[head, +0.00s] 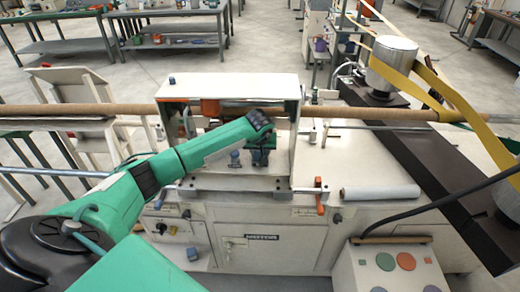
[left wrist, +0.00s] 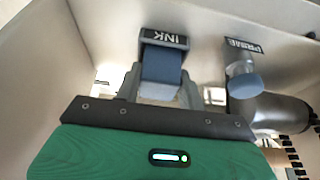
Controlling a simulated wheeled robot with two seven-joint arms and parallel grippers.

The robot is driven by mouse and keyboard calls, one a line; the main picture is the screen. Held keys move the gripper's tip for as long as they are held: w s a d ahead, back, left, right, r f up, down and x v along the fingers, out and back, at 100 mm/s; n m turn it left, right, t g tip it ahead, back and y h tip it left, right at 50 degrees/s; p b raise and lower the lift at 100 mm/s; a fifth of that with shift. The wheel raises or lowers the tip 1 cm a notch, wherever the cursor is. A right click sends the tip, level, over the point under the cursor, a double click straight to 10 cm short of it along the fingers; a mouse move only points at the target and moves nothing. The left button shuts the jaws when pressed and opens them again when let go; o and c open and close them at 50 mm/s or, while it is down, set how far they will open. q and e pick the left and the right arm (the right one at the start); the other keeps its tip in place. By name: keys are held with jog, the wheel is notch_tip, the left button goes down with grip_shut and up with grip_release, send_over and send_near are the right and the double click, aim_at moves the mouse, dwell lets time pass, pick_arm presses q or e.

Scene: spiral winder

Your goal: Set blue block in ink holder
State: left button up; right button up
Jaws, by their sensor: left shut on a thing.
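My left gripper (head: 260,152) reaches into the open window of the white winder housing. In the left wrist view, its grey fingers (left wrist: 160,82) are shut on the blue block (left wrist: 160,65), one on each side. The ink holder (left wrist: 163,38), a dark grey piece with a white INK label, is directly against the block's far end. The block lines up with the holder, but how deep it sits inside is hidden. My right gripper is in neither view.
Beside the ink holder is a PRIME label (left wrist: 243,45) with a grey-blue capped fitting (left wrist: 245,84) below it. White housing walls (left wrist: 60,50) close in around the gripper. A long brown tube (head: 70,110) runs through the machine. A white roll (head: 380,192) lies on the right deck.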

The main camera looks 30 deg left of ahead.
pick_arm(q)
jog(key=shift+f, duration=0.15)
jog(key=o, duration=1)
